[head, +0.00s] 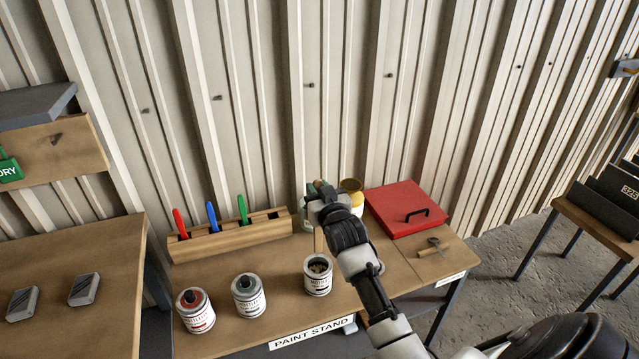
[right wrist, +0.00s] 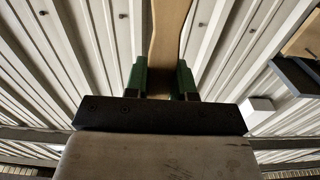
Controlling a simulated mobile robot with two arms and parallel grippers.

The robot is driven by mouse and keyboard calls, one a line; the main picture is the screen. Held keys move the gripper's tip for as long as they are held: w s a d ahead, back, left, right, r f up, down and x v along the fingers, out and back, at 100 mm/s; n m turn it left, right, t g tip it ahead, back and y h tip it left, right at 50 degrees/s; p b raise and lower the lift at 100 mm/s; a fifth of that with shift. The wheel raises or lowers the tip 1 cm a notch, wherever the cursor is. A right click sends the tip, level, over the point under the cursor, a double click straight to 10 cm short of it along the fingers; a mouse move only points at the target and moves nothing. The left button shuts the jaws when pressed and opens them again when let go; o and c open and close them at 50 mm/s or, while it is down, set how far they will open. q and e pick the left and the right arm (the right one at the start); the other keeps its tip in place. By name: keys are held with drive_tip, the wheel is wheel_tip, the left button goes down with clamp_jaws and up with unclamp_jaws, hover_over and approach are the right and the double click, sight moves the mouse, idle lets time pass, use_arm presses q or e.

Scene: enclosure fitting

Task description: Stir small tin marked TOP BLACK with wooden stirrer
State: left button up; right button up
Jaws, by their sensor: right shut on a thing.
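My right gripper (head: 322,192) is raised above the paint stand, behind and above the small tins. In the right wrist view its green-padded fingers (right wrist: 161,82) are shut on the wooden stirrer (right wrist: 168,35), a flat pale stick. An open small tin (head: 318,277) with dark contents stands at the front of the stand, left of my right forearm. Its label is too small to read. My left gripper is not in view.
A red-topped tin (head: 195,309) and a grey-topped tin (head: 248,295) stand left of the open tin. Behind are a wooden rack (head: 230,238) with red, blue and green handles, a yellow-and-white can (head: 353,192) and a red case (head: 404,208). A wooden-handled tool (head: 432,250) lies right.

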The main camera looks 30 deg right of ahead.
use_arm(q)
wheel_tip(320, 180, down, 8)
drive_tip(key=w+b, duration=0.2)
drive_tip(key=b, duration=0.6)
use_arm(e)
wheel_tip(320, 180, down, 11)
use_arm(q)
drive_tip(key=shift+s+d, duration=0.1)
use_arm(e)
drive_tip(key=shift+w+r, duration=0.1)
